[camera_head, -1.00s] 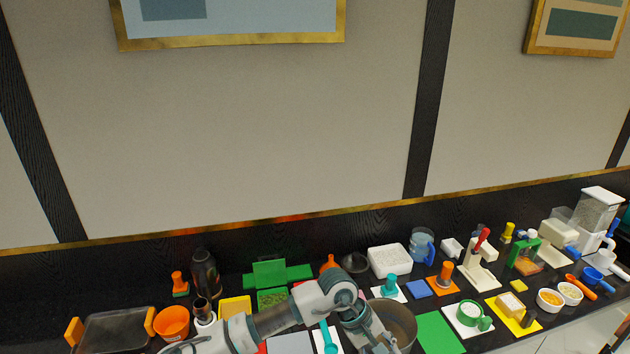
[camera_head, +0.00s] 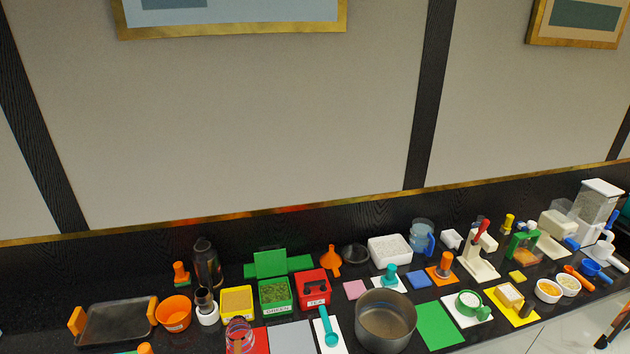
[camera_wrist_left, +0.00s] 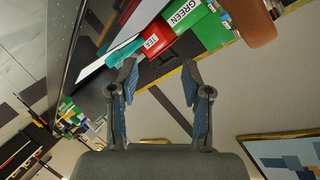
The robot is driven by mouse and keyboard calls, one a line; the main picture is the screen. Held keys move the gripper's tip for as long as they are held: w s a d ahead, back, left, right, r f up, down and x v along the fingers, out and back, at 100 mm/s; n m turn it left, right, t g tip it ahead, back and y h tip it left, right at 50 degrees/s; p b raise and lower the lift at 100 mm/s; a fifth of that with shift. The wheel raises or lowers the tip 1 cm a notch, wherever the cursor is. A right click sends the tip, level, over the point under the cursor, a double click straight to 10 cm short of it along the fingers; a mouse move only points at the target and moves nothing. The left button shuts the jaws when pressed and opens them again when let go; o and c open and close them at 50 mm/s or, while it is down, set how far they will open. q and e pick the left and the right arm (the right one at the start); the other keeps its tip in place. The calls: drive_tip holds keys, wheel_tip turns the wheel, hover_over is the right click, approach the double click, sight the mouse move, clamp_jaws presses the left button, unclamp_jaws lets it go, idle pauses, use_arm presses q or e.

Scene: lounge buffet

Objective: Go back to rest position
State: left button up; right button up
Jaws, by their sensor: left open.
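My left gripper (camera_wrist_left: 163,95) shows in the left wrist view with its two fingers spread apart and nothing between them. Beyond the fingers, the view is strongly tilted and shows the wall, the red tea box (camera_wrist_left: 155,40) and the green box (camera_wrist_left: 187,14). Neither gripper shows in the head view, and no arm crosses the counter there. My right gripper is not seen.
The dark counter holds a metal pot (camera_head: 386,322), a tray with orange handles (camera_head: 112,328), an orange bowl (camera_head: 173,313), a red tea box (camera_head: 312,291), a green box (camera_head: 275,296) and a white grain dispenser (camera_head: 598,208).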

use_arm(q)
drive_tip(key=s+a+f+n+g+y, duration=0.1)
drive_tip(key=s+a+f+n+g, duration=0.3)
drive_tip(key=s, duration=0.5)
drive_tip(key=s+a+f+n+g, duration=0.1)
drive_tip(key=s+a+f+g, duration=0.2)
drive_tip(key=s+f, duration=0.45)
drive_tip(key=s+a+f+n+g+y, duration=0.1)
drive_tip(key=s+a+f+n+g, duration=0.25)
drive_tip(key=s, duration=0.65)
drive_tip(key=s+f+g, duration=0.1)
drive_tip(key=s+f, duration=0.1)
drive_tip(key=f, duration=1.2)
drive_tip(key=s+f+g+p, duration=0.1)
drive_tip(key=s+f, duration=0.1)
drive_tip(key=f, duration=1.1)
drive_tip(key=shift+s+f, duration=0.2)
drive_tip(key=shift+f, duration=0.15)
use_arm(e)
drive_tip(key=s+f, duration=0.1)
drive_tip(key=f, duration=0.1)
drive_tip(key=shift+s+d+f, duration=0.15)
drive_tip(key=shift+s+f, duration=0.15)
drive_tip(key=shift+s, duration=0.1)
